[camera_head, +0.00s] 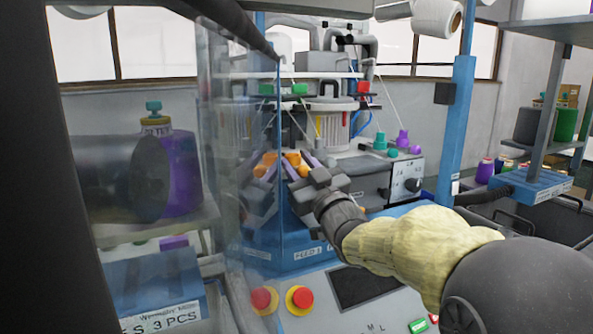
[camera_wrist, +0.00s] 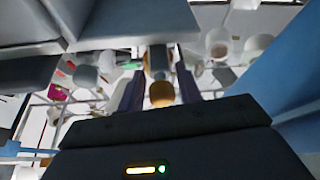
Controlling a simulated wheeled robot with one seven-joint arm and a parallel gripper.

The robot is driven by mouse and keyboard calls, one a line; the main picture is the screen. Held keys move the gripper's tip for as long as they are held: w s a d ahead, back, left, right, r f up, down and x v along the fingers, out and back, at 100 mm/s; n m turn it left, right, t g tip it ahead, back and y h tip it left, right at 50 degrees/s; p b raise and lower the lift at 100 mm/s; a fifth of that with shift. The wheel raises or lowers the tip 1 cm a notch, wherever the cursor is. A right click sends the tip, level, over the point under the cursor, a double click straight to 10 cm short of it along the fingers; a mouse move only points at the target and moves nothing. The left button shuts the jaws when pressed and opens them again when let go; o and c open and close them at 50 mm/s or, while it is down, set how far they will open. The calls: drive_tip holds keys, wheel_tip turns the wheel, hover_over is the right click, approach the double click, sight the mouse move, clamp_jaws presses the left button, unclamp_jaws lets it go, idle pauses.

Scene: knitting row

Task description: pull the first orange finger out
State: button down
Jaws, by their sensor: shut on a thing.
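An orange finger (camera_head: 293,161) sits at the front of the knitting machine, in the head view's middle. My gripper (camera_head: 299,165) reaches it from the lower right, its two purple jaws on either side of the orange finger. In the wrist view the orange finger (camera_wrist: 160,94) shows end-on between the dark purple jaws (camera_wrist: 157,88) of my gripper, which is shut on it. How far the finger sits in the machine is hidden.
A clear panel (camera_head: 235,130) stands just left of my gripper and shows what looks like its reflection. Red buttons (camera_head: 299,299) lie below on the control panel. A blue post (camera_head: 461,120) stands to the right. Purple and green cones (camera_head: 402,139) stand behind.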

drive_tip(key=shift+f, duration=0.25)
drive_tip(key=c, duration=1.2)
unclamp_jaws()
drive_tip(key=shift+s+r, duration=0.1)
drive_tip(key=shift+s, duration=0.05)
drive_tip(key=shift+c, duration=0.2)
drive_tip(key=shift+s+r, duration=0.1)
drive_tip(key=b+v, duration=0.3)
drive_tip(key=v, duration=1.4)
drive_tip(key=shift+s+d, duration=0.2)
drive_tip(key=shift+s, duration=0.2)
